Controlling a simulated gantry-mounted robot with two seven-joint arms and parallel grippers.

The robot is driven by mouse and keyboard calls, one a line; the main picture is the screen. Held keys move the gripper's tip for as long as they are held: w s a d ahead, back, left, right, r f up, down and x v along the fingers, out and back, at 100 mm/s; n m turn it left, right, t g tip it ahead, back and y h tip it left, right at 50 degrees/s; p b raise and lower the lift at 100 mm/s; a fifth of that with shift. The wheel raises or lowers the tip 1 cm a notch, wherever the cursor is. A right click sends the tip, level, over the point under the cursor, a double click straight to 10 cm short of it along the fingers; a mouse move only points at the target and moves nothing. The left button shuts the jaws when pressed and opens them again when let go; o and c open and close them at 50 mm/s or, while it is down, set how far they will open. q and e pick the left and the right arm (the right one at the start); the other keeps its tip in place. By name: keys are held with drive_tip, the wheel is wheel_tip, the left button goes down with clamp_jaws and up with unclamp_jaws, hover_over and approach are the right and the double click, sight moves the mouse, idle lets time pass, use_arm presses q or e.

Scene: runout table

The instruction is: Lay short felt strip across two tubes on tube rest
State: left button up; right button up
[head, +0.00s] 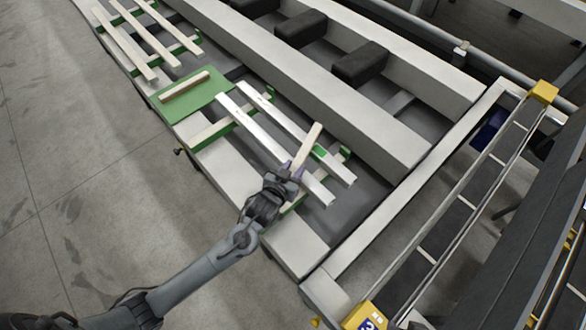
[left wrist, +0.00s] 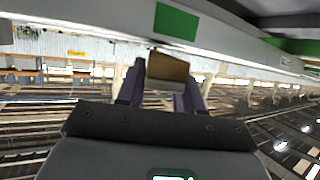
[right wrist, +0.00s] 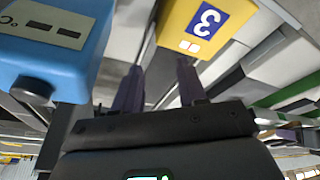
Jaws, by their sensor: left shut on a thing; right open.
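Two silver tubes lie side by side on the green tube rest (head: 205,134): the near tube (head: 250,126) and the far tube (head: 285,118). My left gripper (head: 292,170) is shut on one end of a short beige felt strip (head: 308,143), by the near tube. In the head view the strip crosses over both tubes; I cannot tell whether it touches them. The strip also shows between the fingers in the left wrist view (left wrist: 168,67). My right gripper (right wrist: 158,80) is open and empty; it is outside the head view.
Another beige strip (head: 185,87) lies on a green plate (head: 207,94). Several pale bars (head: 125,42) lie further back. Dark blocks (head: 360,64) stand in the channel behind. A blue box (right wrist: 50,45) and a yellow post (right wrist: 195,30) marked 3 are close to my right gripper.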

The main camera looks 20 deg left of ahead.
use_arm(q)
drive_tip(key=shift+f, duration=0.6)
drive_tip(key=o, duration=1.2)
drive_tip(key=shift+c, duration=0.2)
drive_tip(key=shift+s, duration=0.1)
drive_tip(key=s+g, duration=0.1)
drive_tip(key=s, duration=0.4)
drive_tip(key=s+a+r+g, duration=0.1)
drive_tip(key=s, duration=0.5)
drive_tip(key=s+r+n+g+p, duration=0.1)
drive_tip(key=s, duration=0.5)
drive_tip(key=shift+s+a+r, duration=0.1)
drive_tip(key=shift+a+r, duration=0.05)
drive_tip(key=shift+a, duration=0.2)
drive_tip(key=s+a+m+g, duration=0.1)
drive_tip(key=s+m+g, duration=0.2)
drive_tip(key=s+g, duration=0.6)
wheel_tip(320, 180, up, 29)
drive_tip(key=s+t+p, duration=0.2)
drive_tip(key=p, duration=2.7)
